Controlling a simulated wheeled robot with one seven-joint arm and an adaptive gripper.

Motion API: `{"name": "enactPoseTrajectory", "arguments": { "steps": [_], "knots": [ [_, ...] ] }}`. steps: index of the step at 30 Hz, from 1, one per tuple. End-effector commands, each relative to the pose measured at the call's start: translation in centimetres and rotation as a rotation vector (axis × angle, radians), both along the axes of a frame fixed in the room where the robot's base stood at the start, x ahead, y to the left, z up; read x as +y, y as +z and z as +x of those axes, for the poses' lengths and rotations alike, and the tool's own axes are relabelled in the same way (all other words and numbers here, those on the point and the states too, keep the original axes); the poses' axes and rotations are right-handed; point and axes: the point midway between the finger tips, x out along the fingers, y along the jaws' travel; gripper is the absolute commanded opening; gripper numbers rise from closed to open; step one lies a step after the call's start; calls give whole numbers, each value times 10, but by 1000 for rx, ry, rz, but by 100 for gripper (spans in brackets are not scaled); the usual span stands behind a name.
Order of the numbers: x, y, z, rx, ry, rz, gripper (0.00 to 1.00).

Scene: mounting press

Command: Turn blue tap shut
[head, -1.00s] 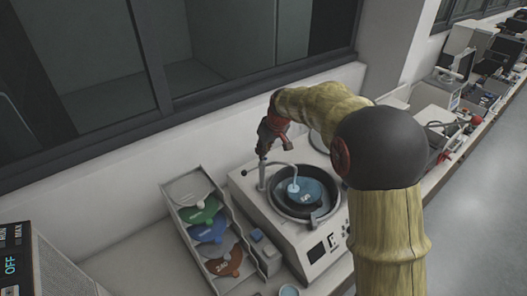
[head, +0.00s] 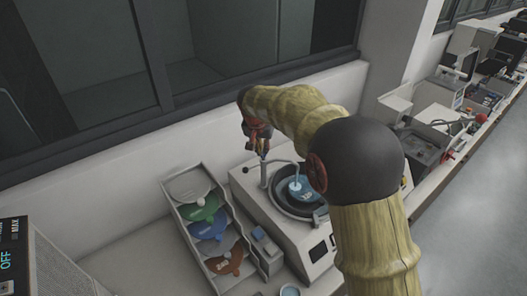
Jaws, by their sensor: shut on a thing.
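The machine (head: 300,238) on the bench has a round basin with a blue disc (head: 308,194) in it. A thin upright post (head: 264,176) stands at its back left, and a pale curved spout (head: 291,164) runs from it over the disc. My gripper (head: 261,151) is at the top of this post, pointing down, with its fingers shut on the tap there. The blue tap handle itself is hidden by the fingers or too small to make out.
A sloped rack (head: 179,218) with grey, green, blue and brown discs stands left of the machine. The wall and window frame are close behind. My arm covers the machine's right side. More equipment lines the bench at the far right.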

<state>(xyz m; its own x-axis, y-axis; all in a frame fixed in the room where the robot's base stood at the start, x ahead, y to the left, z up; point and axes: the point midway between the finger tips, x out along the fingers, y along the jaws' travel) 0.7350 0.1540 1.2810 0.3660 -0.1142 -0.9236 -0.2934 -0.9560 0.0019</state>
Motion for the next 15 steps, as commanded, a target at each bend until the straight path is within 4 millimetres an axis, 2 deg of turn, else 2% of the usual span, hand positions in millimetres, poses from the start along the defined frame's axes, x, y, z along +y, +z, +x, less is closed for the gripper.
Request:
{"name": "enactPoseTrajectory", "arguments": {
  "steps": [15],
  "knots": [
    [5, -1, 3, 0, -461, 1, 0]
  ]
}}
